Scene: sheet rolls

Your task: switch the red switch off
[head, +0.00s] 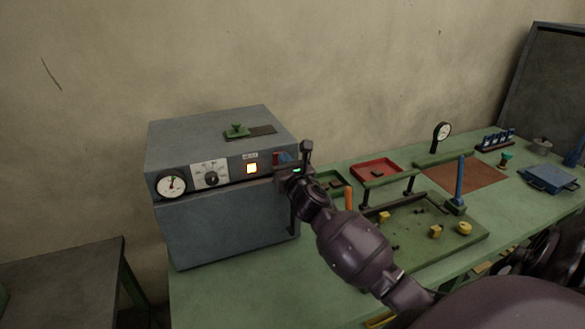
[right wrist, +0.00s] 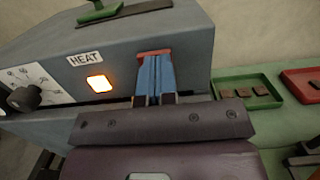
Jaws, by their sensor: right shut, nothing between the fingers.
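The red switch (right wrist: 153,53) is on the front panel of a grey box-shaped heater (head: 225,225), right of the lit lamp. Only a strip of red shows above my fingertips in the right wrist view; the rest is hidden, so I cannot tell its position. My right gripper (head: 284,158) is at the panel's right end. Its blue fingers (right wrist: 155,78) are shut together with nothing between them, tips at or very near the switch; contact is unclear. The lamp (head: 252,169) under the HEAT label glows orange; it also shows in the right wrist view (right wrist: 99,83). My left gripper is out of view.
A round gauge (head: 171,184) and a dial (head: 211,179) are left of the lamp. Right of the heater, the green bench (head: 225,290) holds a red tray (head: 375,170), a green tray (head: 331,180) and a fixture with posts.

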